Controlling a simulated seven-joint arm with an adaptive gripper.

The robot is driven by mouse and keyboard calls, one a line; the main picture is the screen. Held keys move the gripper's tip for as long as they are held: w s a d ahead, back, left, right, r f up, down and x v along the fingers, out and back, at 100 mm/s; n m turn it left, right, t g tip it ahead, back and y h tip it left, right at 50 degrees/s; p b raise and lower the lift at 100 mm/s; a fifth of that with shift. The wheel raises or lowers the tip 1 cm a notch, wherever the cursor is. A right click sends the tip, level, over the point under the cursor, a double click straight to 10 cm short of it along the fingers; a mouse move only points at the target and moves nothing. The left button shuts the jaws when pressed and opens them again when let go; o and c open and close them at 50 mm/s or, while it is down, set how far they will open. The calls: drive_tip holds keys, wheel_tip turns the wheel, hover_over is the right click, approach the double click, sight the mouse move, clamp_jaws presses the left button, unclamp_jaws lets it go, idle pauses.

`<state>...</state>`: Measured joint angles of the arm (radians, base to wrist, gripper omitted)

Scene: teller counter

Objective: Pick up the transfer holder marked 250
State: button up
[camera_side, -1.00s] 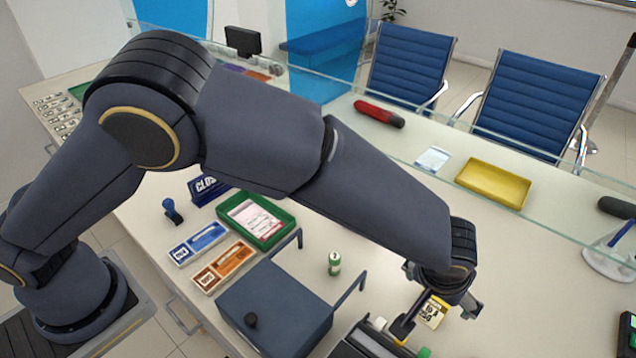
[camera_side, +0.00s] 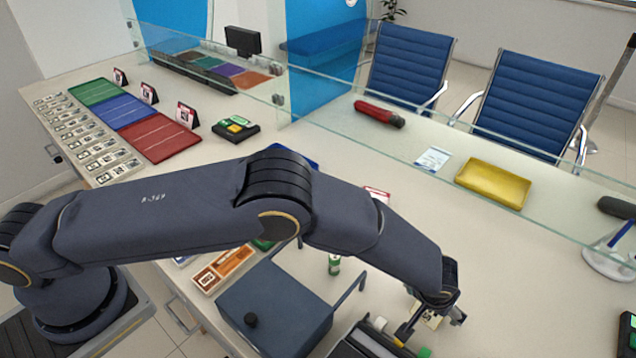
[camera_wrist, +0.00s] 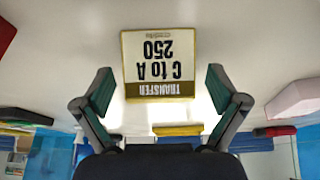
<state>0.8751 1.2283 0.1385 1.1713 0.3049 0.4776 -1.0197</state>
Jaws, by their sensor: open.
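The transfer holder (camera_wrist: 160,62) shows upside down in the wrist view, cream with gold bands and the black words "TRANSFER C to A 250". In the side view it is a small pale piece (camera_side: 430,320) on the counter, mostly hidden by my gripper (camera_side: 436,308). My gripper (camera_wrist: 160,85) is open, with one finger on each side of the holder's near part in the wrist view. A gap shows between the holder and each finger. I cannot tell how far the fingertips are above the counter.
A dark machine (camera_side: 362,342) stands close left of my gripper. A grey box (camera_side: 275,308) and a small green can (camera_side: 334,264) are further left. A yellow tray (camera_side: 493,184) lies beyond the glass screen (camera_side: 420,170).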

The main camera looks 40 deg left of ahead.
drive_tip(key=c, duration=1.2)
drive_tip(key=shift+c, duration=0.2)
